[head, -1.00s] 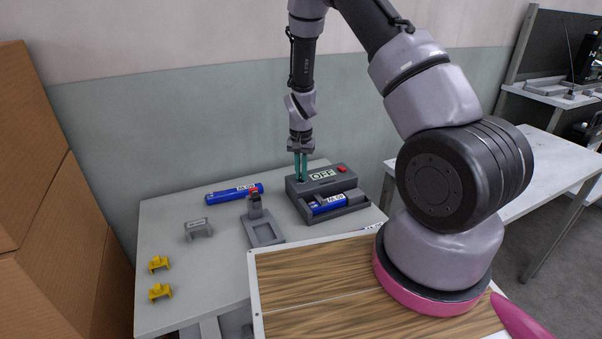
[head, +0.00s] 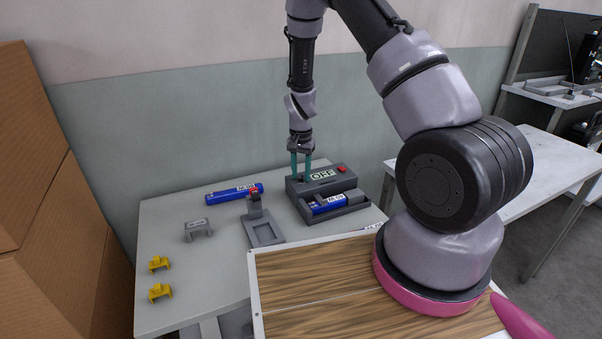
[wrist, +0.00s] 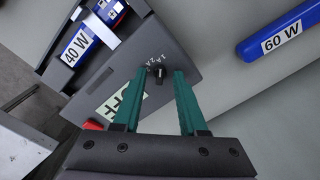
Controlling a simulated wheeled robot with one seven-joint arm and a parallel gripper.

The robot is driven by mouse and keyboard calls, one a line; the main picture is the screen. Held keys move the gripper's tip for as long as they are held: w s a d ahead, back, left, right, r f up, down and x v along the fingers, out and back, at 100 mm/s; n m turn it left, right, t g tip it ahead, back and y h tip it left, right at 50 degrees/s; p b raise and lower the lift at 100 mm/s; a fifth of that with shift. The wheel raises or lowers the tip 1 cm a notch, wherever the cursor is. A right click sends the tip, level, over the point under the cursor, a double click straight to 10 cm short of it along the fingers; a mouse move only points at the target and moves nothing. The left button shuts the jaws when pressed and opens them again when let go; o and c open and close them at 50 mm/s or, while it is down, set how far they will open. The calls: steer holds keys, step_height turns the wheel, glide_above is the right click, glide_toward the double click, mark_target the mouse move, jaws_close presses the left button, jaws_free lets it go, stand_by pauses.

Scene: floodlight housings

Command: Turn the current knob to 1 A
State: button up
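The grey control box (head: 326,181) stands at the back right of the table, with an "OFF" display (head: 322,174) and a red button (head: 341,169) on top. The dark current knob (wrist: 159,74) shows in the wrist view, with small marks "1 A" and "2 A" beside it. My gripper (wrist: 162,77) is open, with its green fingers on either side of the knob and gaps visible between them and it. In the head view my gripper (head: 301,176) points down at the left end of the box top. I cannot tell which mark the knob points at.
A blue 40 W cylinder (head: 328,204) lies in the box's front tray. A blue 60 W cylinder (head: 234,194) lies behind a grey stand (head: 263,233). A grey bracket (head: 198,229) and two yellow clips (head: 159,264) sit on the left.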

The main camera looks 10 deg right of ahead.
steer(key=shift+r, duration=0.1)
step_height(320, 180, up, 11)
steer(key=shift+f, duration=0.2)
stand_by(0.4)
steer(key=shift+r, duration=0.1)
step_height(320, 180, up, 13)
steer(key=t+y, duration=0.1)
steer(key=t, duration=0.1)
glide_above(301, 176)
steer(key=s+d, duration=0.1)
steer(key=s, duration=0.2)
steer(key=s+d+r+n+t+y, duration=0.1)
steer(key=s+d+r, duration=0.1)
steer(key=s+r, duration=0.5)
steer(key=s+d+r+n+t, duration=0.1)
steer(key=s+r+t, duration=0.3)
steer(key=s+r, duration=0.9)
steer(key=s+d, duration=0.1)
steer(key=s, duration=0.2)
steer(key=shift+d+r+n, duration=0.15)
steer(key=shift+d+n, duration=0.15)
steer(key=shift+n, duration=0.1)
